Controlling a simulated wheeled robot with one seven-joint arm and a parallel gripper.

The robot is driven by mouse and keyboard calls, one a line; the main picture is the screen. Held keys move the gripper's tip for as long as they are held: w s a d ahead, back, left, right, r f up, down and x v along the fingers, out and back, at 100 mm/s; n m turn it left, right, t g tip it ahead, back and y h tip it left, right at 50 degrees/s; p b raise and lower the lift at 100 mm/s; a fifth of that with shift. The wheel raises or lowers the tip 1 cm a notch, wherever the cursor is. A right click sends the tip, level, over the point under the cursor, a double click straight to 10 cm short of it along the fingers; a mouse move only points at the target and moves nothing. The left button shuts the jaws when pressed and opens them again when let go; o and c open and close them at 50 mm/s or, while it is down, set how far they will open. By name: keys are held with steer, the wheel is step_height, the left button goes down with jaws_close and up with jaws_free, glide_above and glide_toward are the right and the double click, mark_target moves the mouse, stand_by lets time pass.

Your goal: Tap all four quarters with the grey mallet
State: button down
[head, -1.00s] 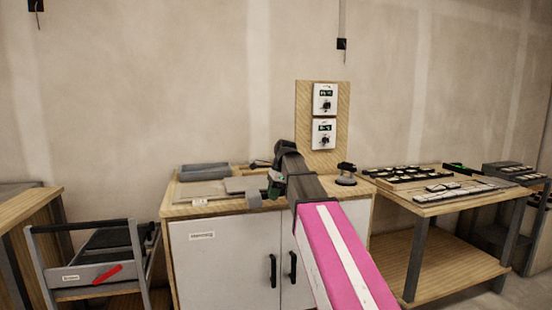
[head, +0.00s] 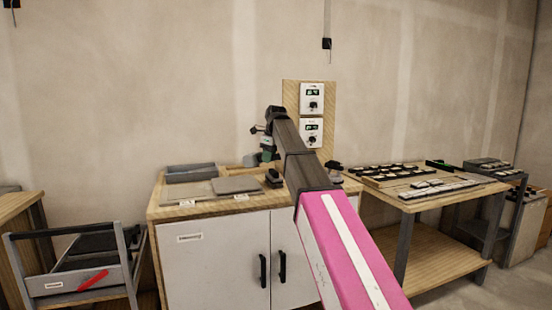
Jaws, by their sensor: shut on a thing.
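My gripper (head: 264,158) is at the end of the raised arm, above the back right part of the cabinet top. It is small and partly hidden by my wrist, and it is shut on the grey mallet (head: 251,160), of which only a small grey part shows beside the jaws. A grey square tile (head: 237,185) lies on the cabinet top, to the left of and below the gripper. A larger flat grey-beige slab (head: 188,191) lies to its left. The mallet appears to be apart from the tile. I cannot make out the tile's quarters.
A grey tray (head: 191,171) stands at the back of the cabinet top (head: 160,212). A small black object (head: 273,179) is right of the tile. A black-handled tool (head: 333,172) is partly behind my arm. A side table (head: 452,196) holds dark trays with pale pieces.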

steer(key=shift+f, duration=0.95)
step_height(320, 180, down, 6)
steer(key=shift+f, duration=0.25)
steer(key=shift+w+r, duration=0.1)
steer(key=shift+r, duration=0.5)
step_height(320, 180, up, 3)
steer(key=shift+r, duration=0.15)
